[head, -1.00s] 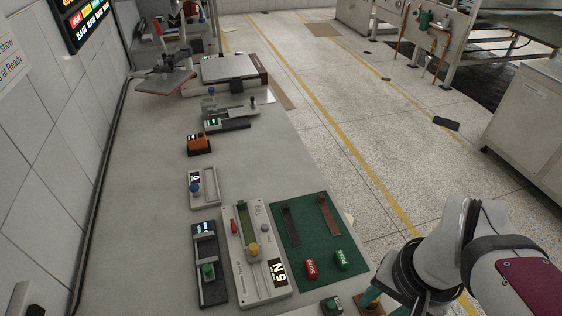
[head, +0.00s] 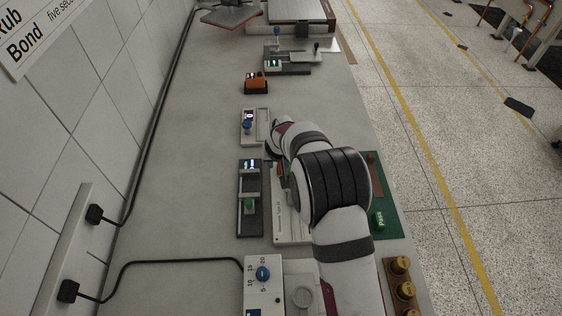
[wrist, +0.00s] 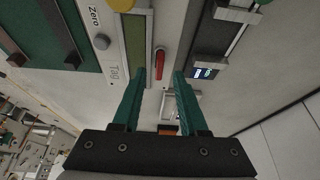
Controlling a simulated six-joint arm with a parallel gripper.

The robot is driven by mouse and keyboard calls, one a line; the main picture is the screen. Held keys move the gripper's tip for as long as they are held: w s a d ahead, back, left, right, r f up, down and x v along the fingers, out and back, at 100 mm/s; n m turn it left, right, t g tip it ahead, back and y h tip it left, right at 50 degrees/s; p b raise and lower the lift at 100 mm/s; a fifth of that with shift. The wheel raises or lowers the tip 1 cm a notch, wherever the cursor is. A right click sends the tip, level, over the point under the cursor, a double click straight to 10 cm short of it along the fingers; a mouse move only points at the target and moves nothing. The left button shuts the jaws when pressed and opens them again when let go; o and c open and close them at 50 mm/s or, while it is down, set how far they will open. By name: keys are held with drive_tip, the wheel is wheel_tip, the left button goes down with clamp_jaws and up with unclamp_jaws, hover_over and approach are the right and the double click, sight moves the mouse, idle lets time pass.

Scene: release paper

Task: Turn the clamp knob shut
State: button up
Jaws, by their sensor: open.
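The elongated red knob (wrist: 159,62) sits on the light-grey tester in the wrist view; I take it as the clamp knob. It lies lengthwise, between and just beyond my fingertips in the picture. My gripper (wrist: 160,76) is open, its two teal fingers on either side of the knob's line with nothing between them. I cannot tell the height gap. In the head view my arm covers most of the tester (head: 288,228) and hides the gripper. A yellow knob (wrist: 122,4) and a grey Zero button (wrist: 101,41) are also on the tester.
Beside the tester is a black slide unit (head: 250,223) with a green knob. A green mat (head: 392,222) with a Pass block (head: 379,218) is on the other side.

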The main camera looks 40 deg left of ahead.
drive_tip(key=shift+x, duration=1.05)
clamp_jaws()
